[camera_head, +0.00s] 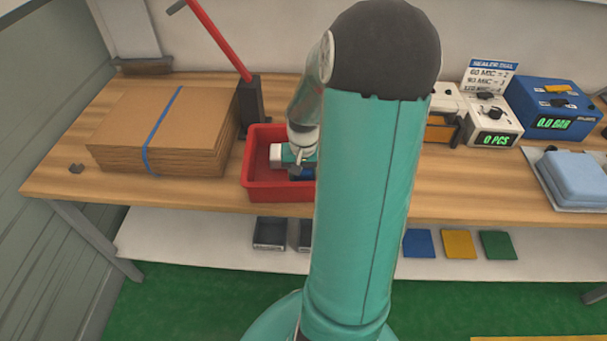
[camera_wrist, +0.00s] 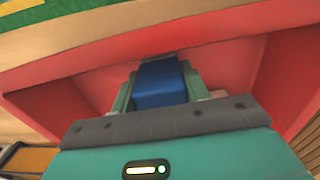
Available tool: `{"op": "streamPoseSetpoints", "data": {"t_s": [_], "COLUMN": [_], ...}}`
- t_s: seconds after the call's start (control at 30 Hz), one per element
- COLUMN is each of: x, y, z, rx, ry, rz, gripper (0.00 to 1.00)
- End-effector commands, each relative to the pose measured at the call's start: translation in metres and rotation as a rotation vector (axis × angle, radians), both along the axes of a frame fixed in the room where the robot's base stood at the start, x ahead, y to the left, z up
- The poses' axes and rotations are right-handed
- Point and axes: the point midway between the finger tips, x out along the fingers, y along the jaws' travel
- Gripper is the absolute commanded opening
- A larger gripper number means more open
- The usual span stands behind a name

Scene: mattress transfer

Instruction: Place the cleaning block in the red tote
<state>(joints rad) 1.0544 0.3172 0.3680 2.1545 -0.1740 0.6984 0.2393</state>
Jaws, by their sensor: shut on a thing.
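The red tote (camera_head: 252,190) stands on the wooden bench, left of my arm in the head view. Its red walls also surround the gripper in the wrist view (camera_wrist: 225,60). My gripper (camera_head: 297,165) is lowered inside the tote's opening. In the wrist view my gripper (camera_wrist: 160,72) is shut on a blue block (camera_wrist: 160,88), which I take to be the cleaning block, with a finger on each side. The block is within the tote's walls. I cannot tell whether it touches the floor.
A strapped cardboard stack (camera_head: 125,130) lies left of the tote. A dark stand with a red lever (camera_head: 222,42) rises just behind the tote. To the right are a white counter (camera_head: 490,118), a blue gauge box (camera_head: 552,108) and a light-blue pad on a tray (camera_head: 575,178).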

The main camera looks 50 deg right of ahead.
Motion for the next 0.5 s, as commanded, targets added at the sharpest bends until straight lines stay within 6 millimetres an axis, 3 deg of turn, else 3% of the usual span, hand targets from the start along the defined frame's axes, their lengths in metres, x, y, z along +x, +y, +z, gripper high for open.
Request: {"op": "streamPoseSetpoints", "data": {"t_s": [0.27, 0.3, 0.4, 0.5], "x": [0.0, 0.0, -0.0001, -0.0002], "y": [-0.0003, -0.0006, -0.0005, -0.0004], "z": [-0.0029, -0.0027, -0.0026, -0.0025], "rx": [-0.001, -0.001, -0.001, -0.001], "ry": [-0.001, -0.001, -0.001, -0.001], "rz": [0.0, -0.001, -0.001, 0.0], "gripper": [0.22, 0.51, 0.67, 0.67]}}
